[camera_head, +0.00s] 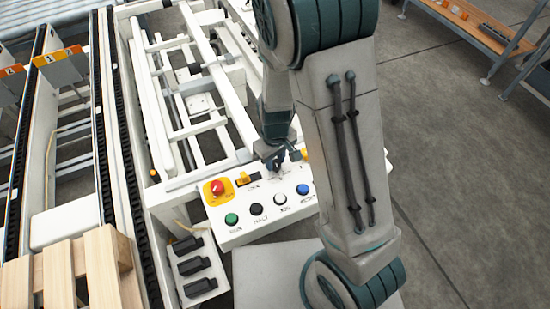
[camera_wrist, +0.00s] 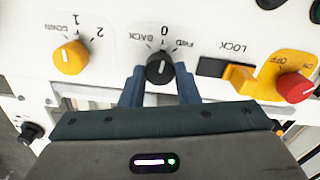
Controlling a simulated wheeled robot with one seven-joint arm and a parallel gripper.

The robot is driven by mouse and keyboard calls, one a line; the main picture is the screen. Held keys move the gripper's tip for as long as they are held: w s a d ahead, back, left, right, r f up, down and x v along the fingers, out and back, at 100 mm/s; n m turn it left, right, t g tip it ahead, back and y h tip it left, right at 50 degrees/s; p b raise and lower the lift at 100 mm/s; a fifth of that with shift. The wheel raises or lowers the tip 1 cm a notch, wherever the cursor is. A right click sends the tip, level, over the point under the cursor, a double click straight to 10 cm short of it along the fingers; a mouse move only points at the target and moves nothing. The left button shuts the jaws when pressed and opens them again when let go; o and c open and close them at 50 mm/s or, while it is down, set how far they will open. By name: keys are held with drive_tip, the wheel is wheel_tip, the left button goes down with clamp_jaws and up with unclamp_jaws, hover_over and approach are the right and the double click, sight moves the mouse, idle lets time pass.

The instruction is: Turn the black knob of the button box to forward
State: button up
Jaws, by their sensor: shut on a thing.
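The white button box (camera_head: 263,223) stands left of my arm in the head view, and its panel fills the top of the wrist view. The black knob (camera_wrist: 160,69) sits under the labels BACK, 0 and FWD. Its white mark looks close to upright, toward 0. My gripper (camera_wrist: 160,74) has one blue-grey finger on each side of the knob and is shut on it.
A yellow knob (camera_wrist: 70,57) is left of the black knob. A yellow lock piece (camera_wrist: 243,78) and a red knob (camera_wrist: 295,87) are to the right. White conveyor frames (camera_head: 165,95) lie behind.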

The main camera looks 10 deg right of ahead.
sight(276, 162)
drive_tip(key=m, duration=0.4)
drive_tip(key=shift+r+p, duration=0.1)
drive_tip(key=shift+p, duration=0.2)
drive_tip(key=shift+d+m+p, duration=0.1)
drive_tip(key=shift+m+p, duration=0.25)
drive_tip(key=shift+m, duration=1.45)
drive_tip(key=o, duration=1)
drive_tip(key=shift+c, duration=0.2)
wheel_tip(276, 162, up, 14)
drive_tip(key=p, duration=0.1)
